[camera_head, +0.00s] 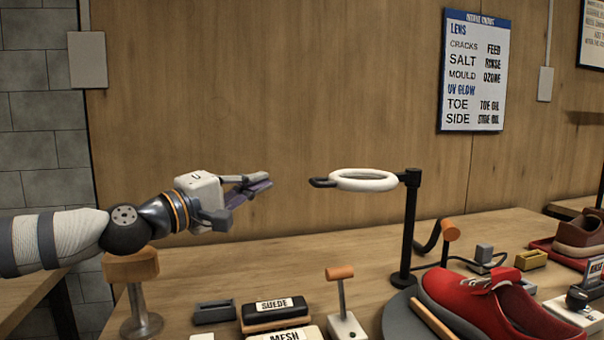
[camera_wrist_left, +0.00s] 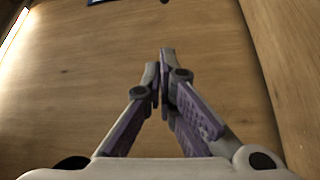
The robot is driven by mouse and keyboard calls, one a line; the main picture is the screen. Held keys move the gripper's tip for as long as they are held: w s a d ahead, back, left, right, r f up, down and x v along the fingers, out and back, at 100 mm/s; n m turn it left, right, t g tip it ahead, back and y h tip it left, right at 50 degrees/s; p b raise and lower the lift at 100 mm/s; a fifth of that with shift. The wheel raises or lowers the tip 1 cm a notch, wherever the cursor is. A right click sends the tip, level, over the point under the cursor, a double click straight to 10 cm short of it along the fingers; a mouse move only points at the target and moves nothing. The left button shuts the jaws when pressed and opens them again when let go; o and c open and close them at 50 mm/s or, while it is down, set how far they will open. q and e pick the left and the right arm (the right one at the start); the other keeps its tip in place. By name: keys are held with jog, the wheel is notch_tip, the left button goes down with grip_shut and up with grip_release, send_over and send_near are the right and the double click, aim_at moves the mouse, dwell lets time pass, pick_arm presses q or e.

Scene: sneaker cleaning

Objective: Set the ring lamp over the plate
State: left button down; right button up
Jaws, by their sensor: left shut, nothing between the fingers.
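The ring lamp (camera_head: 363,180) is a white ring with a short dark handle on its left side, held level by a black post (camera_head: 409,230). The post stands near the back of a round grey plate (camera_head: 398,316). A red sneaker (camera_head: 480,300) rests on the plate, and the ring hangs to the left of the sneaker. My left gripper (camera_head: 262,184) is shut and empty, in the air left of the lamp handle with a gap between them. In the left wrist view its fingers (camera_wrist_left: 164,62) meet at the tips. My right gripper is out of view.
Brushes marked SUEDE (camera_head: 275,310) and MESH (camera_head: 287,334), and a wooden-knobbed lever (camera_head: 342,300), stand on the wooden table (camera_head: 240,265) below. A red-brown shoe (camera_head: 580,235) is at the far right. The air between gripper and lamp is clear.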

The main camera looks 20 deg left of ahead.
pick_arm(q)
jog(key=w+d+p, duration=0.1)
jog(key=w+d, duration=0.4)
jog(key=d, duration=0.1)
jog(key=shift+w+r, duration=0.2)
jog(key=shift+w, duration=0.05)
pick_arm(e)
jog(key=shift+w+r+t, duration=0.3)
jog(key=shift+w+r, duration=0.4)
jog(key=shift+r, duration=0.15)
